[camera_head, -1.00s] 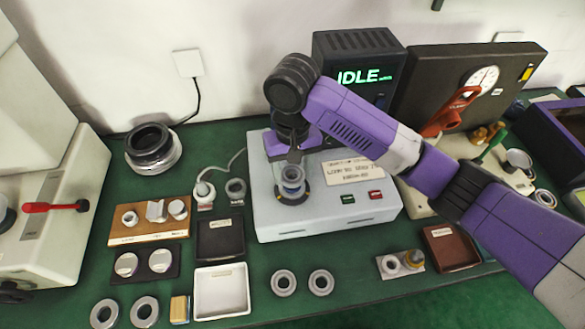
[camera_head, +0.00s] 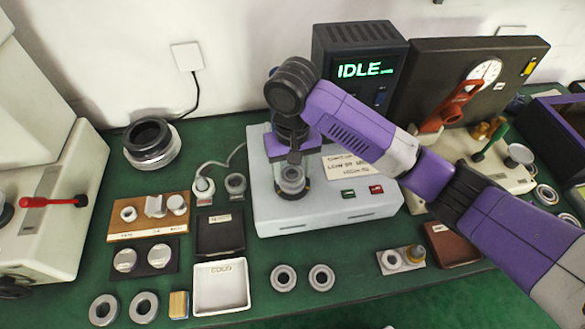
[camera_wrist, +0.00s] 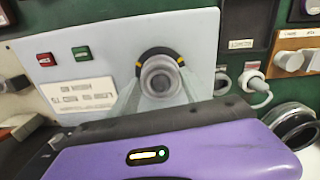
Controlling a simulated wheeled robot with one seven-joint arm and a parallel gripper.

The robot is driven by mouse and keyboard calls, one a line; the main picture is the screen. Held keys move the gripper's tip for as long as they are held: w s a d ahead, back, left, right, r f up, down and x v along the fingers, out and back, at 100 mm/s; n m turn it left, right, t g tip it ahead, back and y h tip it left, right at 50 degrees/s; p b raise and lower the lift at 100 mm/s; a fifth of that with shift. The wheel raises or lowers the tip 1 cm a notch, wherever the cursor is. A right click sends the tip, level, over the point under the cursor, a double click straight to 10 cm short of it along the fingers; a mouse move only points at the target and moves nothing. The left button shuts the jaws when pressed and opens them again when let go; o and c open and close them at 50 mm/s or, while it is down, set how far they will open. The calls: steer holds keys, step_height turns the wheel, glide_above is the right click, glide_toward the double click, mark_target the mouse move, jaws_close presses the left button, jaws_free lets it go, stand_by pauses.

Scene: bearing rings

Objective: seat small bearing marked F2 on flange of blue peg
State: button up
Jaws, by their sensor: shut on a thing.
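My gripper (camera_wrist: 160,92) is shut on a small grey bearing ring (camera_wrist: 161,72), with one finger on each side of it. In the head view the ring (camera_head: 291,178) is over the round dark seat (camera_head: 293,194) with yellow marks on top of the light grey machine (camera_head: 330,208). The blue peg is hidden under the ring and gripper, so I cannot tell whether the ring touches its flange. No F2 mark is readable on the ring.
A display reading IDLE (camera_head: 358,70) stands behind the machine. Green (camera_head: 348,194) and red (camera_head: 376,189) buttons are on its top. Two loose rings (camera_head: 283,278) lie in front. A white tray (camera_head: 221,287) and a black tray (camera_head: 220,233) are to the left.

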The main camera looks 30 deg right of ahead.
steer(key=o, duration=1.7)
step_height(320, 180, up, 8)
steer(key=shift+f+p, duration=0.1)
steer(key=shift+p, duration=0.35)
